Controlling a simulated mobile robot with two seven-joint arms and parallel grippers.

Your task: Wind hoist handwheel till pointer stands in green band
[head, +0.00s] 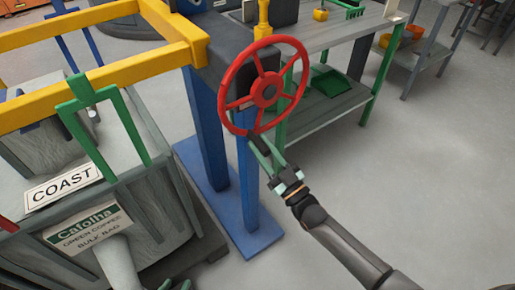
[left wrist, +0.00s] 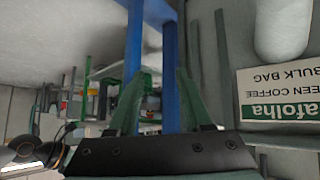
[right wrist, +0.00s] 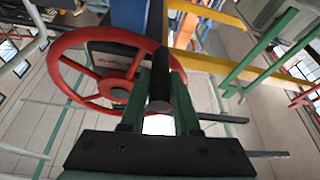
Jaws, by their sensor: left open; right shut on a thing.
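The red handwheel (head: 232,112) with several spokes stands upright by the hoist's blue post (head: 206,130) in the head view. My right gripper (head: 260,146) comes from the lower right and is shut on the wheel's dark handle at its lower rim. In the right wrist view the black handle (right wrist: 159,92) lies between the green fingers, with the red wheel (right wrist: 67,42) behind it. My left gripper (left wrist: 158,95) is open and empty, with blue posts beyond its fingers. I cannot make out a pointer or a green band.
A grey-topped bench (head: 335,30) stands behind the wheel. The floor at right (head: 430,170) is clear.

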